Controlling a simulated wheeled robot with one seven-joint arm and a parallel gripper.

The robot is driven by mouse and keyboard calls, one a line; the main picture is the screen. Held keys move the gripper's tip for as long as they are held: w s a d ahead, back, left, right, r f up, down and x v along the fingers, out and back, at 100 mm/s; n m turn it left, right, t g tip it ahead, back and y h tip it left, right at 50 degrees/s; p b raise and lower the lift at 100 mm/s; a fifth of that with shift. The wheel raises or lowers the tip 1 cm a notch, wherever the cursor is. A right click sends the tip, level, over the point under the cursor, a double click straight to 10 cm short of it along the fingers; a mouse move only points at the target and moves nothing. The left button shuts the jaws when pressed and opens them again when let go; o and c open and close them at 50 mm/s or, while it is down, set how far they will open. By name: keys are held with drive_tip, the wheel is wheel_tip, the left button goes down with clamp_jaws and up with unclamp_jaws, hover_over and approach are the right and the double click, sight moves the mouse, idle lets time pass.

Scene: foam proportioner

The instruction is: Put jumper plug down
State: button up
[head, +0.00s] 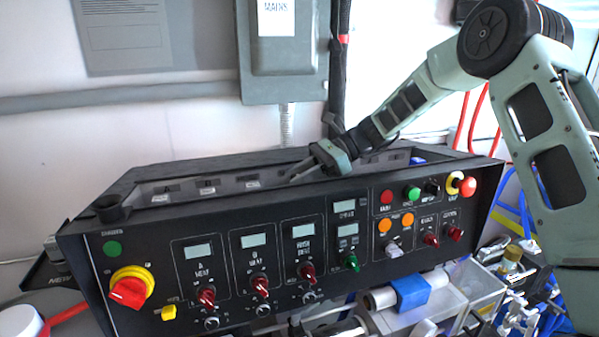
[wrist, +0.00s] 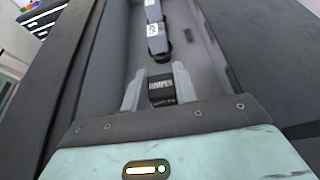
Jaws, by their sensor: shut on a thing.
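The jumper plug (wrist: 161,89) is a small black block with a white "JUMPER" label, seen in the wrist view between the two pale fingers of my gripper (wrist: 158,84). My gripper is shut on it. In the head view my gripper (head: 300,172) reaches down into the long recessed tray along the top of the black console (head: 150,225). The plug cannot be made out there. I cannot tell whether the plug touches the tray floor (wrist: 190,50).
Other small labelled dark pieces (wrist: 156,32) lie in line ahead of the plug in the tray. The tray's raised walls stand close on both sides. A grey "MAINS" box (head: 285,60) hangs on the wall behind the console. Knobs and buttons cover the console front.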

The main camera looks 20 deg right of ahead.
drive_tip(key=o, duration=1.1)
drive_tip(key=shift+a+f, duration=0.1)
drive_tip(key=shift+f, duration=0.05)
drive_tip(key=shift+c, duration=0.2)
drive_tip(key=b+v, duration=0.4)
drive_tip(key=v, duration=0.8)
